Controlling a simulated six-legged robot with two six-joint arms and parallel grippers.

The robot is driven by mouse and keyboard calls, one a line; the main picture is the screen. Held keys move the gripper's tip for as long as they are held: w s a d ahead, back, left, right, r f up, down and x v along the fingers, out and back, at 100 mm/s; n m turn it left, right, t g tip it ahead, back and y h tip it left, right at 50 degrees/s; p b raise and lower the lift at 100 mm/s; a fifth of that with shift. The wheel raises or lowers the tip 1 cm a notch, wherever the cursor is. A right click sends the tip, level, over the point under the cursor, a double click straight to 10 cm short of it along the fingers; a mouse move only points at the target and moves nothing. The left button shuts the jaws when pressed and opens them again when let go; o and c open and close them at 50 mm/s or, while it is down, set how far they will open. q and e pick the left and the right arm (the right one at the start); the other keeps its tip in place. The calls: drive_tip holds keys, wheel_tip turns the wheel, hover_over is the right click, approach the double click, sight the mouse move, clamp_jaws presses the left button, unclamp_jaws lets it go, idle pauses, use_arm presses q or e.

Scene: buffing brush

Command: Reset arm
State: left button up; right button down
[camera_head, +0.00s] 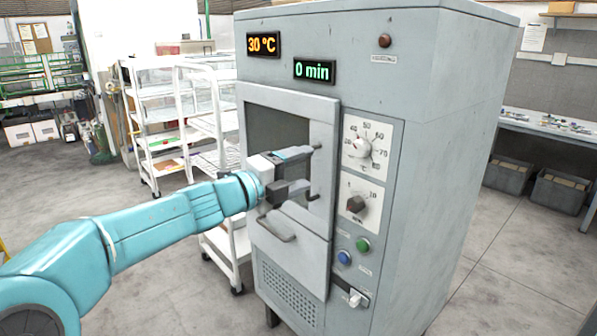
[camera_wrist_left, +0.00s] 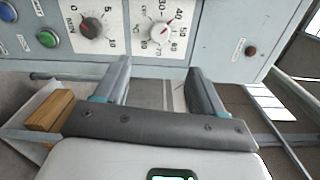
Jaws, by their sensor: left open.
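My left arm, turquoise, reaches in from the left in the head view. My left gripper (camera_head: 315,172) is in front of the door of a tall grey oven-like cabinet (camera_head: 440,60), its two fingers spread with nothing between them. The wrist view also shows the open left gripper (camera_wrist_left: 159,72), its fingers pointing toward the panel with the dials. The door (camera_head: 262,100) has a window and a handle (camera_head: 275,230) below the gripper. Whether the fingers touch the door cannot be told. My right gripper is not in view.
The cabinet has a temperature dial (camera_head: 365,147), a timer dial (camera_head: 356,204), and green (camera_head: 363,245) and blue (camera_head: 344,257) buttons. Its displays read 30 °C and 0 min. A wooden block (camera_wrist_left: 48,110) shows in the wrist view. A white shelf trolley (camera_head: 150,115) stands behind left.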

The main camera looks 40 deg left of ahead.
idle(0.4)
use_arm(q)
drive_tip(key=w+d+f+g+h+p, duration=0.1)
drive_tip(key=w+d+f+g+h, duration=0.1)
drive_tip(key=w+d+f, duration=0.4)
drive_tip(key=w+d+f+g+h+p, duration=0.15)
drive_tip(key=d+f, duration=0.25)
drive_tip(key=f, duration=0.4)
drive_tip(key=s+d+f+n+g+h+p, duration=0.1)
drive_tip(key=d+f+n+g, duration=0.15)
drive_tip(key=d+f, duration=0.5)
drive_tip(key=d+f+n+g, duration=0.1)
drive_tip(key=d+f+n, duration=0.25)
drive_tip(key=f, duration=0.65)
drive_tip(key=s+d+f+n+g+p, duration=0.1)
drive_tip(key=s+d+f+n+g, duration=0.25)
drive_tip(key=s+f, duration=0.3)
drive_tip(key=s+d+f+n+g+p, duration=0.1)
drive_tip(key=s+d+f+n+g, duration=0.15)
drive_tip(key=s+d+f, duration=0.4)
drive_tip(key=s+f+n+g+y, duration=0.1)
drive_tip(key=s+f+n+g, duration=0.1)
drive_tip(key=s+f+n, duration=0.2)
drive_tip(key=s+a+f+n+g+y, duration=0.1)
drive_tip(key=s+f+n+g, duration=0.1)
drive_tip(key=s+n, duration=0.4)
drive_tip(key=s+f, duration=0.1)
drive_tip(key=s, duration=0.3)
drive_tip(key=shift+f+g, duration=0.3)
drive_tip(key=shift+f, duration=0.05)
